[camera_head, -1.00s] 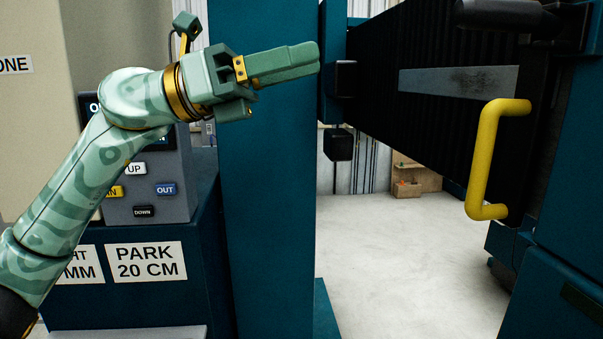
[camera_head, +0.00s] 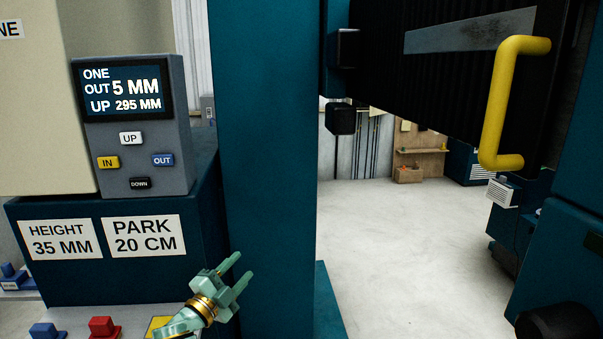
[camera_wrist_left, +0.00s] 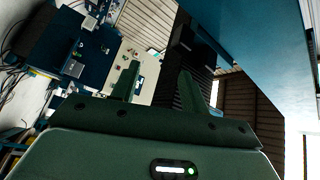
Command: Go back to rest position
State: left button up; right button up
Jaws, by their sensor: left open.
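My left gripper (camera_head: 232,272) is low in the head view, left of centre, in front of the base of the teal column. Its two fingers are apart with nothing between them. In the left wrist view my left gripper (camera_wrist_left: 158,82) also shows with fingers spread and empty. My right gripper is not in view. The grey control panel (camera_head: 135,128) stands at the upper left, clear of my gripper. Its screen (camera_head: 124,90) reads ONE, OUT 5 MM, UP 295 MM. It has UP, IN, OUT and DOWN buttons.
A teal column (camera_head: 263,150) stands beside my left gripper. A yellow handle (camera_head: 500,105) is at the right, by black bellows (camera_head: 385,60). Labels read HEIGHT 35 MM (camera_head: 60,239) and PARK 20 CM (camera_head: 143,236). A red block (camera_head: 103,327) sits at the bottom left. Pale floor (camera_head: 400,240) is clear.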

pick_arm(q)
jog(key=s+a+f+n+g+y+b, duration=0.1)
jog(key=s+a+f+n+g+y, duration=0.15)
jog(key=s+f, duration=0.75)
jog(key=s+a+f+n+g+y+b, duration=0.1)
jog(key=s+a+f+n+g+y, duration=0.2)
jog(key=f, duration=1.4)
jog(key=s+a+f+n+g+y+b, duration=0.15)
jog(key=s+f+n, duration=0.5)
jog(key=f, duration=0.65)
jog(key=s+a+f+n+g+y, duration=0.1)
jog(key=s+f+g, duration=0.2)
jog(key=s, duration=1.1)
jog(key=s+a+f+n+g+b, duration=0.1)
jog(key=s+f+g, duration=0.2)
jog(key=s+f, duration=0.6)
jog(key=s+a+f+n+g+y, duration=0.1)
jog(key=s+f+g, duration=0.2)
jog(key=s, duration=1.8)
notch_tip(320, 180, down, 3)
jog(key=shift+r+n+g+y, duration=0.1)
jog(key=shift+n+g+y, duration=0.2)
